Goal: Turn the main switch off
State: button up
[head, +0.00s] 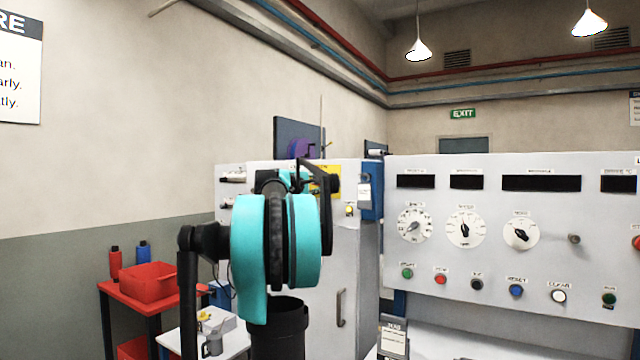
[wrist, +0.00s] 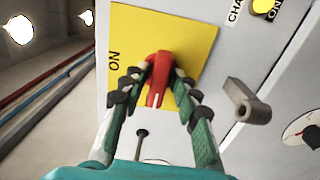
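The main switch is a red handle (wrist: 157,84) on a yellow plate (wrist: 195,40) in the wrist view. The word ON is printed at the plate's left. The handle's white line points toward the lower part of the picture. My gripper (wrist: 163,68) has one finger on each side of the handle, and both fingertips appear to touch it near its hub. In the head view, part of the yellow plate (head: 334,180) shows on the grey cabinet. My arm hides the red handle and most of the gripper there.
A metal door handle (wrist: 247,101) sticks out right of the switch in the wrist view. A control panel (head: 600,265) with dials and buttons stands to the right. A red cart (head: 150,285) and a white table (head: 232,342) stand at the lower left.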

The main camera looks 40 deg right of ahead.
jog(key=v, duration=0.7)
dwell(0.4)
dwell(1.2)
